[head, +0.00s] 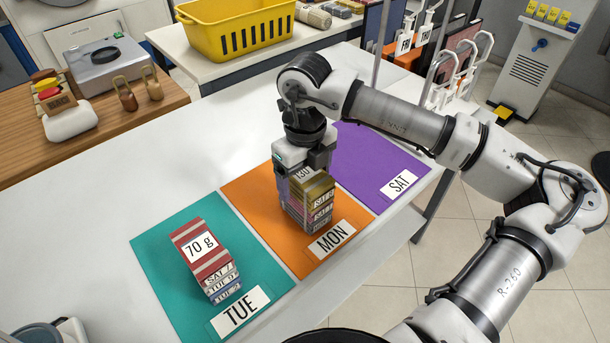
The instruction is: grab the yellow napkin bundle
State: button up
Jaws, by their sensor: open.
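The yellow napkin bundle (318,184) is the olive-yellow top piece of a stack on the orange MON mat (250,190). Part of a label reading 130 shows on its top. Several bundles (318,214) with small day labels lie under it. My gripper (305,174) points down right over this stack, its open fingers at the level of the top bundle. One finger shows at the stack's left side. The gripper hides part of the bundle's top, and I cannot tell whether the fingers touch it.
A stack with a red top bundle (201,248) marked 70 g stands on the teal TUE mat (160,258). The purple SAT mat (375,160) looks bare where visible. A yellow basket (240,38) stands on the back table. The white table (90,200) is clear at left.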

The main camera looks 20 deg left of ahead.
jog(key=shift+f, duration=0.3)
jog(key=c, duration=1.1)
jog(key=shift+r, duration=0.1)
